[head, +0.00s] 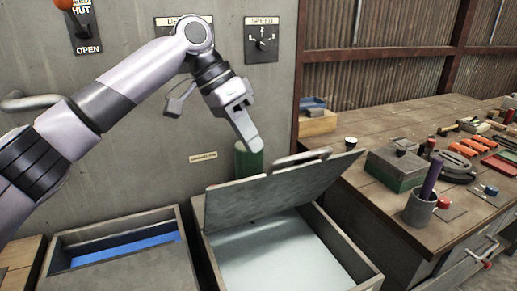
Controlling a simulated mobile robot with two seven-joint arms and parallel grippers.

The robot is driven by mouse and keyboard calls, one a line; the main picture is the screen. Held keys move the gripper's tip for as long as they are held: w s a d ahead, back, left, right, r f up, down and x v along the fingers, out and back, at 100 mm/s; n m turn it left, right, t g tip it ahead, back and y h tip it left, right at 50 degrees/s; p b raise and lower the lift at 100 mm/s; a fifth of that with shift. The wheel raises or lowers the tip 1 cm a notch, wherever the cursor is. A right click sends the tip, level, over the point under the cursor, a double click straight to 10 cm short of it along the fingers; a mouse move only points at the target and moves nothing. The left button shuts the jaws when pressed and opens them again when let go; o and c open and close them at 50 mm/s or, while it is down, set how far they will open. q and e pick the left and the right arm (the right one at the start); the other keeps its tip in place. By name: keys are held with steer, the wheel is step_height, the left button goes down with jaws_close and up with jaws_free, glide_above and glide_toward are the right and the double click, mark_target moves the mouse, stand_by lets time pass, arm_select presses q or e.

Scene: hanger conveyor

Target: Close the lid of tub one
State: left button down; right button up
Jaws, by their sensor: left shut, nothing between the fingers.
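A grey tub (353,254) with a pale, smooth interior stands at the bottom centre. Its grey lid (270,196) is raised and tilted over the back part, leaving the front open. A metal handle (300,159) shows at the lid's upper edge. I see no number on the tub, so I cannot tell if it is tub one. My left gripper (252,142) is shut and empty, pointing down above and behind the lid, left of the handle. It appears apart from the lid. My right gripper is not in view.
A green cylinder (249,162) stands behind the lid, close under the left gripper in the picture. Another grey tub (70,243) with blue inside is at left. A panel (225,100) with switches rises behind. A cluttered workbench (345,181) stands at right.

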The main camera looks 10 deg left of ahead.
arm_select(q)
steer(key=shift+s+d+f, duration=0.35)
steer(key=shift+s+d, duration=0.15)
steer(key=shift+s+d+f, duration=0.3)
steer(key=shift+s+d, duration=0.2)
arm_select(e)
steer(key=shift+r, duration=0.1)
arm_select(q)
steer(key=shift+f, duration=0.1)
steer(key=shift+s+d+f+t+b, duration=0.3)
steer(key=shift+s, duration=0.15)
steer(key=s+d+f+t+y+b, duration=0.1)
steer(key=s+d+f+b, duration=0.1)
steer(key=s+d+f, duration=0.2)
steer(key=s+d+f+m+t+y+b, duration=0.1)
steer(key=s+d+f, duration=0.3)
steer(key=s+f, duration=0.4)
steer(key=shift+s+d+f+t+y+b, duration=0.25)
steer(key=shift+f+t+b, duration=0.2)
steer(key=shift+f, duration=0.9)
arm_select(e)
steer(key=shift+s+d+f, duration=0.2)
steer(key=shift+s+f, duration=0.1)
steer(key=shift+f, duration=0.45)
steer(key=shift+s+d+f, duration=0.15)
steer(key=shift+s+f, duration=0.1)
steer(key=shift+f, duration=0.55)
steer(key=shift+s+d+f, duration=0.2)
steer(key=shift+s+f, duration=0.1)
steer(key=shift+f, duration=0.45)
